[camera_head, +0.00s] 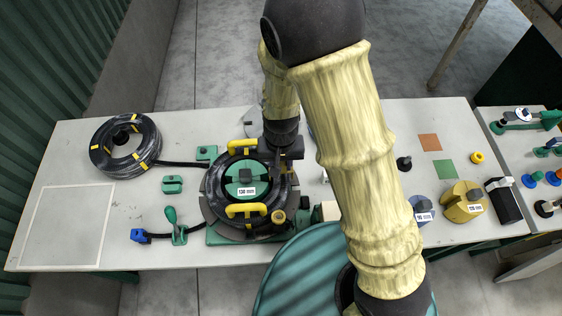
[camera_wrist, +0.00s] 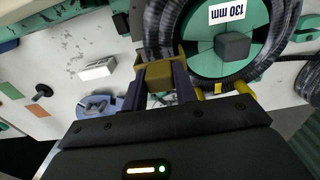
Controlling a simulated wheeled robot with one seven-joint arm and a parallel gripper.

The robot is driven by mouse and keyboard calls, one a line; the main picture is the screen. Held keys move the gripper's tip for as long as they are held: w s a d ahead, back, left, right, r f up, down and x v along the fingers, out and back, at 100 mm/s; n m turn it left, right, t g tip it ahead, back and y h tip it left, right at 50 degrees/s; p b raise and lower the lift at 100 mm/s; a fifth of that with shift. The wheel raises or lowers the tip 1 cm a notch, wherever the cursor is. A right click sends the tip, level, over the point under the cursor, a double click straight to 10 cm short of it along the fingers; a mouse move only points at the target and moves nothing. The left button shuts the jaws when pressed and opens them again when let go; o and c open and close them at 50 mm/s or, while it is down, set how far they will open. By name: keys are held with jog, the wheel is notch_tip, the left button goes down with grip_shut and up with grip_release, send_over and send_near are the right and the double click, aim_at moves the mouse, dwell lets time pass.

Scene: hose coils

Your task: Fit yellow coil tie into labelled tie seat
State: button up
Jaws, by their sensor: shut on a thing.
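My gripper (camera_wrist: 160,88) is shut on a dull yellow block-like piece, the yellow coil tie (camera_wrist: 161,75), with a dark finger on each side. The tie lies against the edge of the black hose coil (camera_wrist: 157,25); I cannot tell whether it is seated. In the head view my gripper (camera_head: 286,150) is at the upper right of the winding drum, and the held tie is hidden there. The drum's green hub (camera_head: 236,178) carries a 130 mm label (camera_head: 246,191). No separate tie-seat label is readable. Yellow loops stand at the hub's top (camera_head: 240,146) and bottom (camera_head: 246,210).
A finished black coil with yellow ties (camera_head: 125,147) lies at the left. A green lever (camera_head: 175,225) and blue connector (camera_head: 140,236) are at the front left. A blue core (camera_head: 422,212), yellow core (camera_head: 462,203) and black box (camera_head: 504,198) stand at the right. A marked square (camera_head: 65,227) is empty.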

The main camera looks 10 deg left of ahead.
jog(key=shift+f+b, duration=1.85)
jog(key=shift+f, duration=0.65)
dwell(0.4)
jog(key=o, duration=1.2)
jog(key=shift+c, duration=0.2)
jog(key=shift+r+p, duration=2.1)
jog(key=shift+r, duration=0.2)
notch_tip(320, 180, up, 17)
jog(key=b, duration=0.2)
jog(key=shift+r, duration=0.2)
